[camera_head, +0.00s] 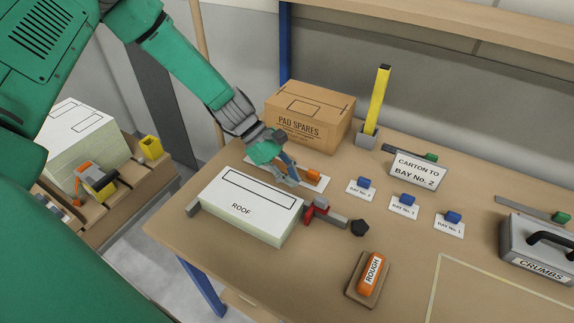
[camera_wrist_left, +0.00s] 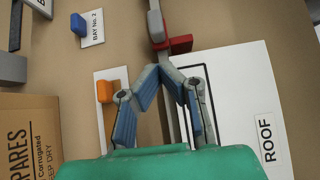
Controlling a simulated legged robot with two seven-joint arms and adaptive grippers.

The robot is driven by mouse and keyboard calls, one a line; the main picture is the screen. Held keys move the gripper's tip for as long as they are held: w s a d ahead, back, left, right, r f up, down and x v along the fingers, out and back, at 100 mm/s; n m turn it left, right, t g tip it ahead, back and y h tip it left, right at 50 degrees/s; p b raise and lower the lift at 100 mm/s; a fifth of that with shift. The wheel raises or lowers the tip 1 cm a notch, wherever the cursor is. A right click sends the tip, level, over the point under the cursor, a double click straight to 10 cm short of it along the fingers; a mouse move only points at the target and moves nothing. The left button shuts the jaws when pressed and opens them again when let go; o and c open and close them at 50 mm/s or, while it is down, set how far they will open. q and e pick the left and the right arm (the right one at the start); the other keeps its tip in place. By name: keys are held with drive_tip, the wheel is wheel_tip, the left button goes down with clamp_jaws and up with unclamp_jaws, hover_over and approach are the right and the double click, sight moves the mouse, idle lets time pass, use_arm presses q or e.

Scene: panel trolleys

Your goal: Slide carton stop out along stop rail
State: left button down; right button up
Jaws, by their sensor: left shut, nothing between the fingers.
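No label names the carton stop. A short dark rail with a green block (camera_head: 430,157) at its right end lies behind the "CARTON TO BAY No. 2" sign (camera_head: 417,172). A similar grey rail with a green block (camera_head: 561,217) lies at the right. The brown PAD SPARES carton (camera_head: 308,118) stands at the back; its side shows in the left wrist view (camera_wrist_left: 28,140). My left gripper (camera_head: 293,180) is shut and empty, between the carton and the ROOF box (camera_head: 245,205), beside an orange block (camera_head: 313,175) on a white plate. My right gripper is not in view.
A red clamp (camera_head: 318,208) on a grey bar adjoins the ROOF box. Blue blocks on BAY plates (camera_head: 403,206) stand mid-table. A yellow post (camera_head: 378,98) stands beside the carton. A ROUGH block (camera_head: 370,275) and a CRUMBS case (camera_head: 540,250) are nearer the front and right.

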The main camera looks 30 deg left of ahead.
sight(328, 200)
use_arm(q)
drive_tip(key=x, duration=0.4)
drive_tip(key=shift+w+d+r, duration=0.1)
drive_tip(key=shift+w+d, duration=0.2)
drive_tip(key=shift+s+d, duration=0.15)
drive_tip(key=shift+d, duration=0.45)
drive_tip(key=shift+a, duration=0.25)
drive_tip(key=shift+a+f, duration=0.1)
drive_tip(key=shift+f, duration=0.1)
drive_tip(key=shift+d, duration=0.2)
drive_tip(key=d, duration=0.4)
drive_tip(key=shift+d, duration=0.25)
drive_tip(key=shift+d+r, duration=0.1)
drive_tip(key=shift+d, duration=0.35)
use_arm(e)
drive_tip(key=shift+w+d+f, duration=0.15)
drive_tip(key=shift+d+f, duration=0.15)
use_arm(q)
drive_tip(key=shift+a, duration=0.15)
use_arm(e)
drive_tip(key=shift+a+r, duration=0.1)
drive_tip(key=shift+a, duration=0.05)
